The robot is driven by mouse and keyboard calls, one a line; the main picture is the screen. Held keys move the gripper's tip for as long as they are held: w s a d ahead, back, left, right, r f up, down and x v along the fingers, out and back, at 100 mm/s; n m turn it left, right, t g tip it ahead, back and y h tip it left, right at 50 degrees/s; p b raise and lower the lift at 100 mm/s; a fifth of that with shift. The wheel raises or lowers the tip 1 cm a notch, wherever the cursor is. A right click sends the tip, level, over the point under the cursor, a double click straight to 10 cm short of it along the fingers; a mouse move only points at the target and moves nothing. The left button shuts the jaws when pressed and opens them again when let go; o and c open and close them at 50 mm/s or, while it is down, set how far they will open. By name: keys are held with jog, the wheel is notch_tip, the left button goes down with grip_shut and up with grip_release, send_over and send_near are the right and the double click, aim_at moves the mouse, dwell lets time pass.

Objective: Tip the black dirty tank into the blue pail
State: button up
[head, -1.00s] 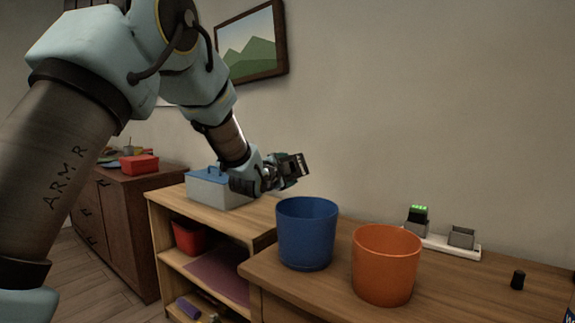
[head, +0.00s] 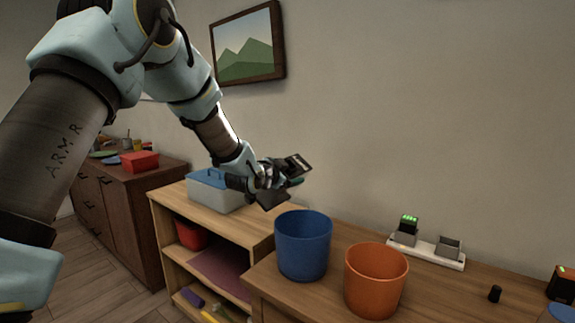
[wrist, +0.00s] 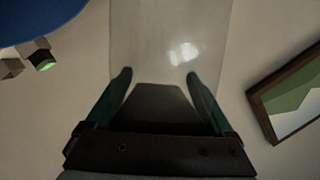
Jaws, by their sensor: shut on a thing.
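My gripper (head: 283,186) is above and slightly left of the blue pail's rim in the head view. It is shut on the black tank (head: 272,200), whose dark body hangs tilted below the fingers, apart from the pail. In the wrist view the dark tank (wrist: 158,100) sits between the two teal fingers, with a clear panel beyond it. The blue pail (head: 303,248) stands upright on the wooden desk; part of it shows in the wrist view (wrist: 35,18). The inside of the pail is mostly hidden.
An orange pail (head: 375,285) stands close to the blue one. A white charging strip (head: 436,256) with grey blocks and a green light lies behind it. A grey box with a blue lid (head: 212,192) sits on the shelf unit. A framed picture (head: 247,45) hangs behind.

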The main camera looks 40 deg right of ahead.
aim_at(294, 158)
jog(key=r+n+p, duration=0.1)
jog(key=p, duration=0.1)
jog(key=s+r+n+g+p, duration=0.1)
jog(key=r+p, duration=0.1)
jog(key=r+n+g+p, duration=0.1)
jog(key=n+p, duration=0.1)
jog(key=shift+s+d+r, duration=0.15)
jog(key=shift+s+d, duration=0.05)
jog(key=shift+s, duration=0.1)
jog(key=shift+s+r+n+g+p, duration=0.2)
jog(key=shift+s+n+g+p, duration=0.1)
jog(key=shift+n+p, duration=0.35)
jog(key=shift+d, duration=0.1)
